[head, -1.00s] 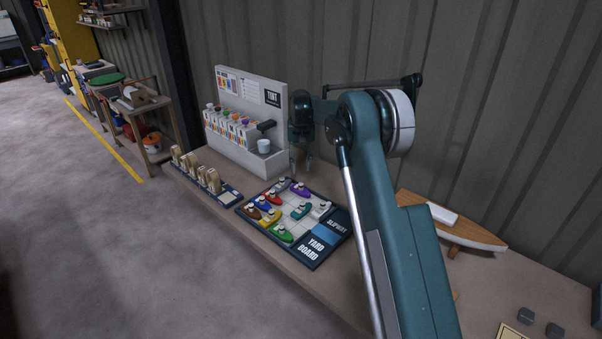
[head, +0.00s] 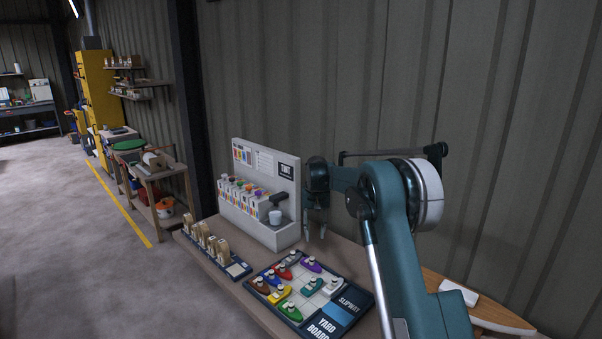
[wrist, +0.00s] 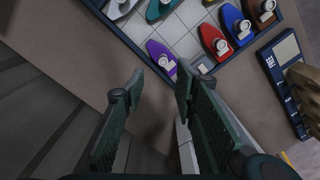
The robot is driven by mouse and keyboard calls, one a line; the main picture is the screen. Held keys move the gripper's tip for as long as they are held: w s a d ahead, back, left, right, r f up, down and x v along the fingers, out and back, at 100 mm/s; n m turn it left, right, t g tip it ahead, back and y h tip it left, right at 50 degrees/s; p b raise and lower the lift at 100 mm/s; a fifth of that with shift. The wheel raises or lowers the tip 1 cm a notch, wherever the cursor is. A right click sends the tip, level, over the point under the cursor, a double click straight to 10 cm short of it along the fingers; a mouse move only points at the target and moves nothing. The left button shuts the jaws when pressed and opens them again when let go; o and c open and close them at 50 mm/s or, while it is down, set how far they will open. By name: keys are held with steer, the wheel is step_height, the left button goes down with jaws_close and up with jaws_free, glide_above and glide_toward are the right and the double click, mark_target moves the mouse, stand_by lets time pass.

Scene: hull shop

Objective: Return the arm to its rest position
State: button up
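My gripper (head: 315,236) hangs fingers-down over the bench, just right of the tint stand (head: 287,234) and behind the yard board (head: 367,290). In the wrist view, its two dark green fingers (wrist: 158,85) stand apart with nothing between them. It is open and empty. The purple boat (wrist: 161,55) lies on the board just beyond the fingertips. My arm is bent, with its elbow raised over the bench's right part.
Several small coloured boats stand on the board, including a green one (head: 290,310). A rack of tan pieces (head: 208,243) stands at its left. A wooden boat hull (head: 490,312) lies at the right, partly behind my arm. A corrugated wall (head: 330,80) closes the back.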

steer(key=s+d+r+t, duration=0.1)
steer(key=s+d+r, duration=0.2)
steer(key=s+r, duration=0.35)
steer(key=s+d+r+t, duration=0.1)
steer(key=s+d+r, duration=0.1)
steer(key=s+r, duration=0.5)
steer(key=s+d+r+t, duration=0.1)
steer(key=s+d+r, duration=0.1)
steer(key=s+r, duration=0.45)
steer(key=s+d+r, duration=0.3)
steer(key=s, duration=0.7)
steer(key=s+d+f+t, duration=0.1)
steer(key=s+f, duration=0.2)
steer(key=s, duration=0.8)
steer(key=s+d+f+t, duration=0.1)
steer(key=s+d+f, duration=0.1)
steer(key=s, duration=1)
steer(key=s+d+f+t, duration=0.2)
steer(key=s+f, duration=0.2)
steer(key=s, duration=0.8)
steer(key=shift+d, duration=0.25)
